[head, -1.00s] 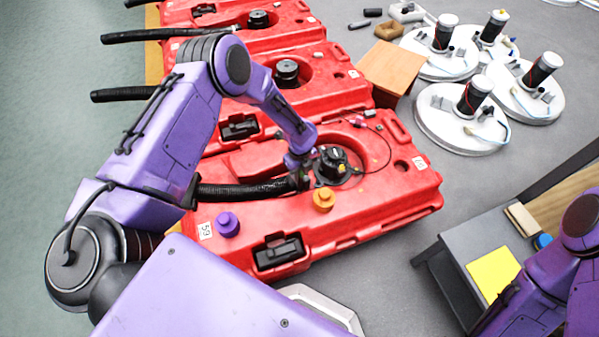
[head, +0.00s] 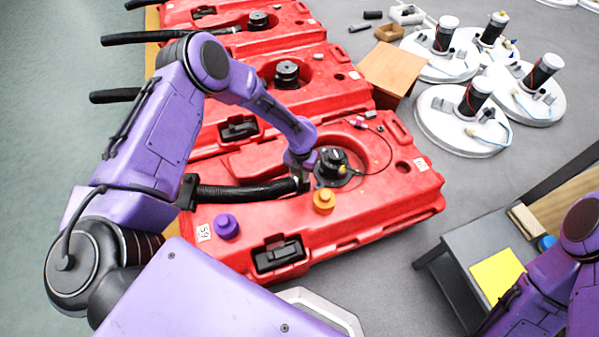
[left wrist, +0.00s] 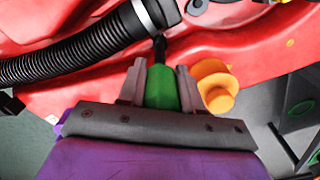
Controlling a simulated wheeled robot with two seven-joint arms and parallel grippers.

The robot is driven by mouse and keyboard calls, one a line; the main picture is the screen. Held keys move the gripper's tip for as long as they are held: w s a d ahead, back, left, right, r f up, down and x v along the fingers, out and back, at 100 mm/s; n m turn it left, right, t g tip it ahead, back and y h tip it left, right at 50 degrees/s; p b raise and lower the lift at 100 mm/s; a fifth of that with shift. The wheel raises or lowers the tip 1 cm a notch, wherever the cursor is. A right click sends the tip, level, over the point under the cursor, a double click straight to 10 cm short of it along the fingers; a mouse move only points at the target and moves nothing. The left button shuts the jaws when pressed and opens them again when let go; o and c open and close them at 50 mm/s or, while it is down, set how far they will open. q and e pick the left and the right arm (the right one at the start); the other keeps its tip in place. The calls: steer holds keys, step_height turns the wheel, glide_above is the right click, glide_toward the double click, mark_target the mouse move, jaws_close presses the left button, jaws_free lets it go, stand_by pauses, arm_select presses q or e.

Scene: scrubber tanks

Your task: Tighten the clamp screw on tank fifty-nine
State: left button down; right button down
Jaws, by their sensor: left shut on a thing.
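Tank fifty-nine is the nearest red tank (head: 360,215), with a "59" label (head: 204,232) at its front left. A black corrugated hose (head: 245,190) runs across it; it also shows in the left wrist view (left wrist: 70,50), ending in a smooth black cuff (left wrist: 155,14). My left gripper (left wrist: 160,82) is shut on a green-handled tool (left wrist: 162,88), whose dark shaft points at the cuff. I cannot tell whether the tip touches it. The clamp screw cannot be made out. In the head view my left gripper (head: 301,172) is at the hose's right end. My right gripper is out of view.
A purple knob (head: 226,226) and an orange knob (head: 323,200) stand on the tank; the orange one is close beside my left gripper. A black cap (head: 333,160) with a cable sits behind. A grey table (head: 465,240) stands at right, with floor between.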

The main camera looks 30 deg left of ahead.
arm_select(q)
steer(key=m, duration=0.3)
steer(key=shift+f+m+b, duration=0.15)
steer(key=shift+m+b, duration=0.25)
steer(key=m, duration=0.4)
steer(key=shift+m+b, duration=0.3)
steer(key=shift+m, duration=0.9)
steer(key=shift+r, duration=0.2)
steer(key=shift+r+p, duration=0.9)
steer(key=shift+r, duration=0.05)
steer(key=shift+f, duration=0.1)
